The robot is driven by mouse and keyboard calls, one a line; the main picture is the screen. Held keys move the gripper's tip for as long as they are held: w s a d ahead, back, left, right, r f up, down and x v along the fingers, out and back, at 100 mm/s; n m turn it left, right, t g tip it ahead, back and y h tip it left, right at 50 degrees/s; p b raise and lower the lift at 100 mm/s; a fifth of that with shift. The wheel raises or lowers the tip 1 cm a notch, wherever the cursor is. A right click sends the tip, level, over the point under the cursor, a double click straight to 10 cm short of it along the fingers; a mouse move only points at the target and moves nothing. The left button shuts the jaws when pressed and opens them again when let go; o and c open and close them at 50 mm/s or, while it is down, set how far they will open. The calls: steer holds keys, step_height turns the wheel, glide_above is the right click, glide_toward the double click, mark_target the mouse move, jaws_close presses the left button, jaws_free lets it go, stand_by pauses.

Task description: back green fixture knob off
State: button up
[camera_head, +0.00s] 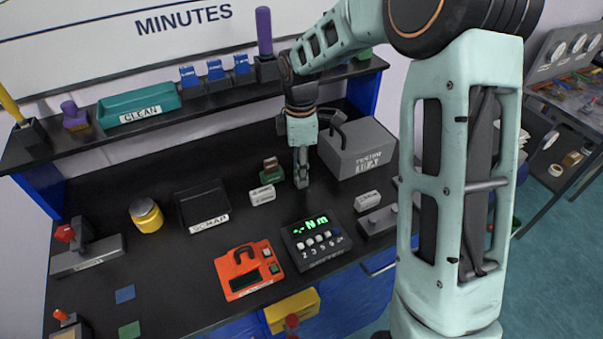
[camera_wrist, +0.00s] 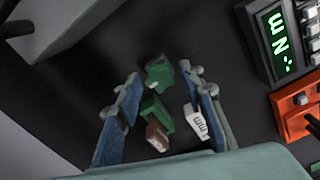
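The green fixture (camera_head: 271,174) stands on the black bench, left of my gripper (camera_head: 301,182) in the head view. It is small there, with a brownish part. In the wrist view a green piece (camera_wrist: 159,73) lies just past the fingertips. A green block (camera_wrist: 157,112) with a brown end (camera_wrist: 157,135) sits nearer. Which part is the knob is unclear. My gripper also shows in the wrist view (camera_wrist: 160,83), pointing down, its two blue-padded fingers spread either side of the green parts. Nothing is visibly gripped.
A white label block (camera_head: 262,195) stands in front of the fixture. A grey labelled box (camera_head: 357,148) is close on the right. The torque display (camera_head: 316,240), orange device (camera_head: 249,270) and scrap tray (camera_head: 203,205) stand nearer the front and left.

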steer(key=m+b, duration=0.1)
steer(key=m, duration=0.6)
steer(key=shift+f+m+b, duration=0.1)
steer(key=shift+m+b, duration=0.2)
steer(key=shift+b, duration=0.1)
steer(key=m+b, duration=0.1)
steer(key=m, duration=0.5)
steer(key=shift+m, duration=0.3)
jaws_close()
steer(key=n+p, duration=0.1)
steer(key=n, duration=0.3)
steer(key=shift+n, duration=0.3)
